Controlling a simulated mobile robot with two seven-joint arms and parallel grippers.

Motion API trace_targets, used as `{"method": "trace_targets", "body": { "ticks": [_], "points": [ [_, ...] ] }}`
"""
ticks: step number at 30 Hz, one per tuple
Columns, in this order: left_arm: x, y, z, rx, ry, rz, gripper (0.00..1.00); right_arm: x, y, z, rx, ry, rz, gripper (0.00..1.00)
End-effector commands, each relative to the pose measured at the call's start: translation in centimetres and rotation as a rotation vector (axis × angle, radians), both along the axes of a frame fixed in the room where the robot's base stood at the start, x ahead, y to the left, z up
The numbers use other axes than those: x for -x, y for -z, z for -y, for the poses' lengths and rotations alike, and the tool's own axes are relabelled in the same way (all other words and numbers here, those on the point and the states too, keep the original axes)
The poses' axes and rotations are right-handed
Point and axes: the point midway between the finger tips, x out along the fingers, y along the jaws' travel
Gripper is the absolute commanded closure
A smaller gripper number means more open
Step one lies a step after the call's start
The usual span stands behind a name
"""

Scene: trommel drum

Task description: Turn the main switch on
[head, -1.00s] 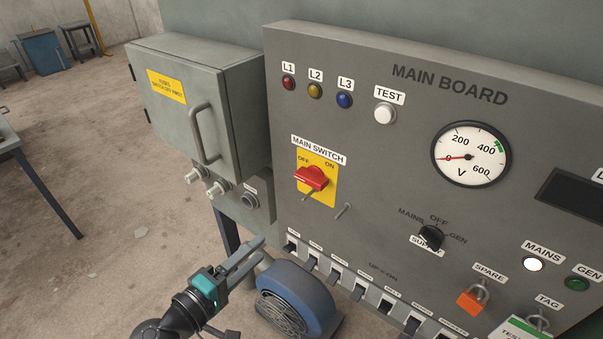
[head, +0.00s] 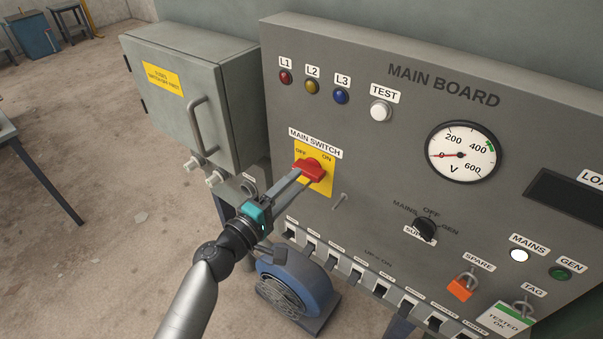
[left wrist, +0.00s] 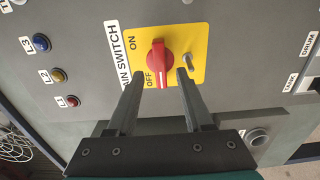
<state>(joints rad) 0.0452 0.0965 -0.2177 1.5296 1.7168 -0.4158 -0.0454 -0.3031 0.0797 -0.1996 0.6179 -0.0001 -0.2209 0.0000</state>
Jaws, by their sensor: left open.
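The main switch is a red knob (head: 308,169) on a yellow plate (head: 326,186) marked OFF at left and ON at right. In the left wrist view the knob (left wrist: 161,62) has its handle pointing to the OFF label. A small metal peg (left wrist: 188,62) stands out from the plate beside the knob. My left gripper (head: 303,178) is open in front of the switch. In the left wrist view its fingertips (left wrist: 160,77) lie on either side of the handle's OFF end; contact cannot be told. My right gripper is not in view.
A row of breakers (head: 335,262) runs below. A grey box with a handle (head: 203,127) stands at the left. A blue motor-like unit (head: 300,285) lies below my arm. The voltmeter (head: 461,152) reads about zero.

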Motion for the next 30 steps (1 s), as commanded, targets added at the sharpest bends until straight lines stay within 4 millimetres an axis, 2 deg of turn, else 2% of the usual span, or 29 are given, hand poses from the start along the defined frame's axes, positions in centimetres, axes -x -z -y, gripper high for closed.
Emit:
{"method": "trace_targets", "body": {
  "ticks": [3,9,20,30],
  "points": [
    [-1.4,-0.1,1.0,0.001,0.001,0.001,0.49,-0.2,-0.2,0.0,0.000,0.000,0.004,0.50],
    [-2.6,0.0,2.0,0.001,0.001,0.001,0.49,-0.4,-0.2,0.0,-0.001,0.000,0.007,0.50],
    [-2.9,0.0,2.2,-0.001,0.000,-0.001,0.49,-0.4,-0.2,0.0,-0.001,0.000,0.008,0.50],
    [-2.9,0.0,2.1,-0.001,0.000,-0.001,0.85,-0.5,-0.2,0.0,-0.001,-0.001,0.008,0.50]
  ]
}}
